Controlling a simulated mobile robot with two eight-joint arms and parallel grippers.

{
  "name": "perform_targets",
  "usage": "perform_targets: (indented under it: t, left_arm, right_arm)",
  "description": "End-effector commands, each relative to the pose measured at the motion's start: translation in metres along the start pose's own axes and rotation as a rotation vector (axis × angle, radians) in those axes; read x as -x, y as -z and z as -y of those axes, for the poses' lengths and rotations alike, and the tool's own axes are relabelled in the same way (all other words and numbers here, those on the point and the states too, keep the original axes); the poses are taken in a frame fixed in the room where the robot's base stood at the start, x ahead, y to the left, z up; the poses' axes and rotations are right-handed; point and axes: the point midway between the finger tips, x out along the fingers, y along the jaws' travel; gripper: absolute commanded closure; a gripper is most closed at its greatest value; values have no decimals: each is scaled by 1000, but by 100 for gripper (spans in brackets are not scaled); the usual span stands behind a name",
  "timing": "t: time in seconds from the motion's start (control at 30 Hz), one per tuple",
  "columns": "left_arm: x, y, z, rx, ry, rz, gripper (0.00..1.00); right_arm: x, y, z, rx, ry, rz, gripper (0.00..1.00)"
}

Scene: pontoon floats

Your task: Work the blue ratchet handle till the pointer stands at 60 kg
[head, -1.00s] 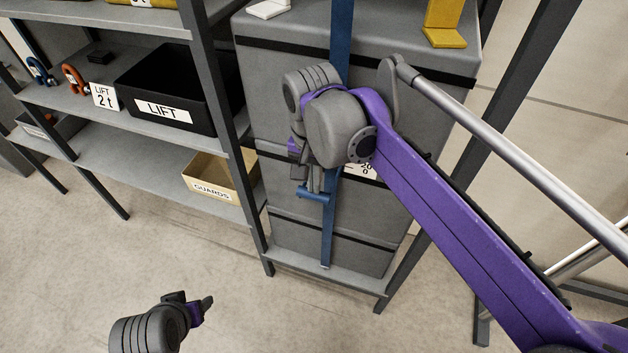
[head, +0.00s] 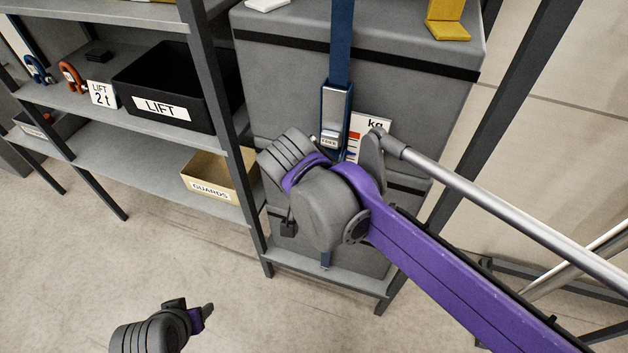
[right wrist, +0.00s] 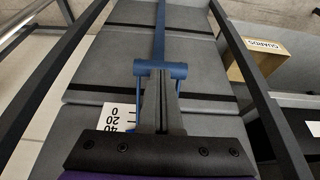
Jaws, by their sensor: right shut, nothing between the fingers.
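A blue strap (head: 341,45) runs down the front of the grey stack to a ratchet (head: 334,108) with a silver, blue-sided body. The blue handle (right wrist: 160,69) shows in the right wrist view as a crossbar at the fingertips of my right gripper (right wrist: 155,76). The gripper is shut with nothing held; whether it touches the bar is unclear. In the head view my right arm hides the handle. The kg scale card (head: 376,122) is partly covered; in the wrist view the card (right wrist: 115,118) shows 40, 20 and 0. I cannot make out the pointer. My left gripper (head: 203,309) is low, away from everything.
A shelf at left holds a black LIFT bin (head: 172,85), a tan GUARDS box (head: 215,177) and shackles (head: 72,78). A yellow bracket (head: 447,22) sits on top of the stack. Dark rack posts (head: 232,130) stand on both sides. The floor in front is clear.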

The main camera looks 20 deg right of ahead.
Motion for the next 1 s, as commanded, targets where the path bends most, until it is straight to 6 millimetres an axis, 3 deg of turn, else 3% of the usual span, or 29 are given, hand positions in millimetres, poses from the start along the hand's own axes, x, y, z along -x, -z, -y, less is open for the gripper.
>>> perform_targets:
  t: [0.23,0.6,1.0]
  left_arm:
    - [-19,-16,0,0,0,12,41]
    - [-42,-34,0,0,0,22,41]
    - [-50,-40,0,0,0,26,41]
  right_arm:
    - [-36,-16,1,5,2,-232,100]
    - [-78,-18,0,0,0,-525,100]
    - [-97,-13,-1,-1,-2,-558,100]
